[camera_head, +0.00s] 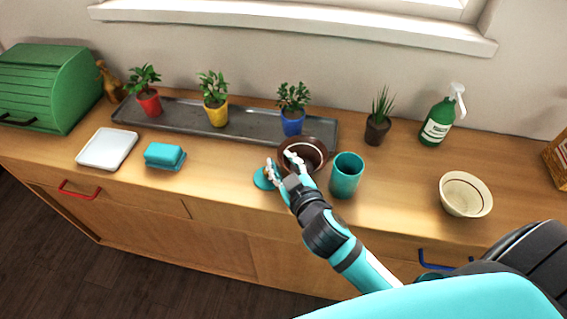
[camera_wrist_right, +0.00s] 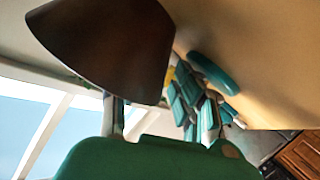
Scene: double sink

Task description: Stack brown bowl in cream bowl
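The brown bowl (camera_head: 317,147) stands upright on the wooden counter, left of the teal cup. It also fills the upper left of the right wrist view (camera_wrist_right: 105,45). The cream bowl (camera_head: 465,194) stands upright and empty at the right of the counter. My right gripper (camera_head: 280,162) is at the near left side of the brown bowl, its fingers spread apart. One finger overlaps the bowl's rim and the other is outside it. In the right wrist view the bowl hides one fingertip, so contact is unclear. My left gripper is not in view.
A teal cup (camera_head: 346,175) stands close right of the brown bowl. A teal disc (camera_head: 265,179) lies beside my right gripper. A grey tray (camera_head: 180,112) with potted plants is behind. A green spray bottle (camera_head: 437,122) stands near the wall. Counter around the cream bowl is clear.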

